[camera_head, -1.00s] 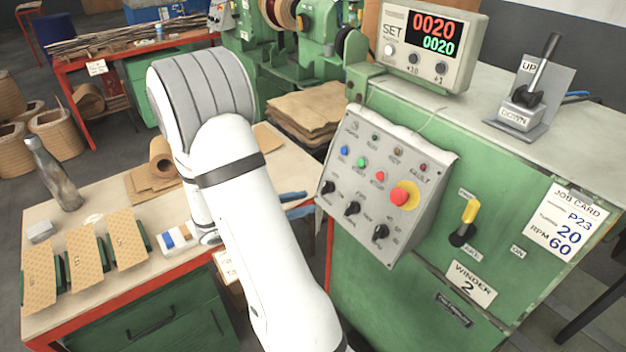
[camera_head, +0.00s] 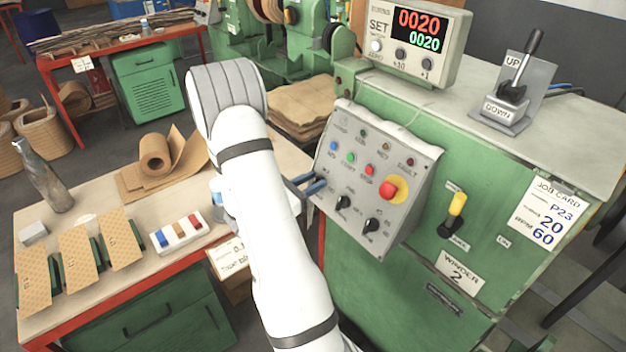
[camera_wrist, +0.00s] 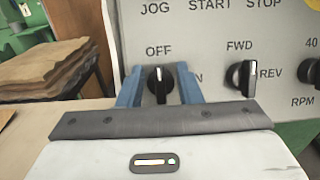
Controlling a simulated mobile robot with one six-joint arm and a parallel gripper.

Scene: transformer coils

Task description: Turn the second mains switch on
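The sloped grey control panel (camera_head: 375,175) is on the green cabinet labelled WINDER 2. Its leftmost black knob (camera_wrist: 160,85) is in the wrist view under the word OFF, its white mark pointing up. The ON label beside it is partly covered. My gripper (camera_wrist: 160,88) is open, with one blue finger on each side of this knob and visible gaps between. In the head view my gripper (camera_head: 312,186) hides that knob. A yellow-handled black switch (camera_head: 453,215) sits on the cabinet front, handle up; its small labels are hard to read.
A FWD/REV knob (camera_wrist: 241,76) is close to the right finger. The red emergency button (camera_head: 390,187) is higher on the panel. A counter box (camera_head: 415,45) and an UP/DOWN lever (camera_head: 520,75) stand on the cabinet top. The workbench (camera_head: 110,275) is at left.

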